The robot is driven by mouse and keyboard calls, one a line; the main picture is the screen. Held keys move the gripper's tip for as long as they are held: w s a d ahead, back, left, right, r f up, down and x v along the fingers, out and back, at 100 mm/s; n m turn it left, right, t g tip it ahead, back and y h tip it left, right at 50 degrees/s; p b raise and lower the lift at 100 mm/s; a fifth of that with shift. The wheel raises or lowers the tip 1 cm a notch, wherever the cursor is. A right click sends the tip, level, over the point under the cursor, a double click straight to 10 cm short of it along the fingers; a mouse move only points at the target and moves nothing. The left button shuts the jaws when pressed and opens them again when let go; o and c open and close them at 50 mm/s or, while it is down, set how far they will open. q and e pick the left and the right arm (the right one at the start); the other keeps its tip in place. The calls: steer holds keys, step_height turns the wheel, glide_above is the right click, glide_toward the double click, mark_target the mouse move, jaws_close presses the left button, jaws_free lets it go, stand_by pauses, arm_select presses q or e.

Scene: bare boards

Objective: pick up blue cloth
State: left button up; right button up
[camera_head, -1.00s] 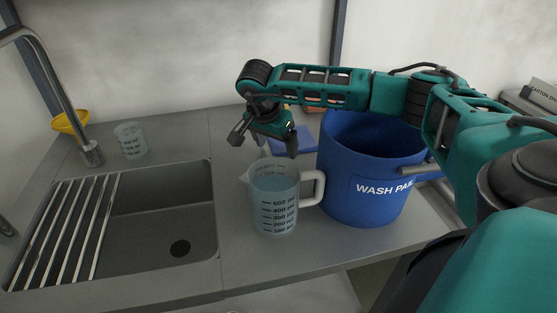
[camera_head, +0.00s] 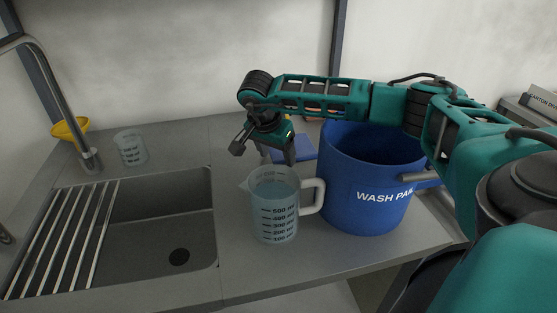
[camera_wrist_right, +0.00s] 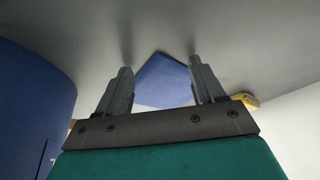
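The blue cloth (camera_head: 302,149) lies flat on the grey counter behind the measuring jug and left of the wash pail. My right gripper (camera_head: 263,153) is open and empty. It points down at the cloth's left side and hides part of it. In the right wrist view, the cloth (camera_wrist_right: 163,84) shows between the two spread fingers (camera_wrist_right: 160,70), with a corner pointing away; its near part is hidden by the gripper body. I cannot tell whether the fingertips touch the counter. My left gripper is not in view.
A blue wash pail (camera_head: 365,190) stands close to the right of the cloth. A clear measuring jug (camera_head: 274,208) with liquid stands in front of it. Counter left of the gripper is clear.

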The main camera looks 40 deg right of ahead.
steer(key=c, duration=1.1)
steer(key=shift+c, duration=0.5)
steer(key=shift+r+p, duration=0.3)
steer(key=shift+r, duration=0.05)
jaws_close()
step_height(320, 180, up, 11)
steer(key=p, duration=0.7)
steer(key=shift+r, duration=0.15)
step_height(320, 180, up, 9)
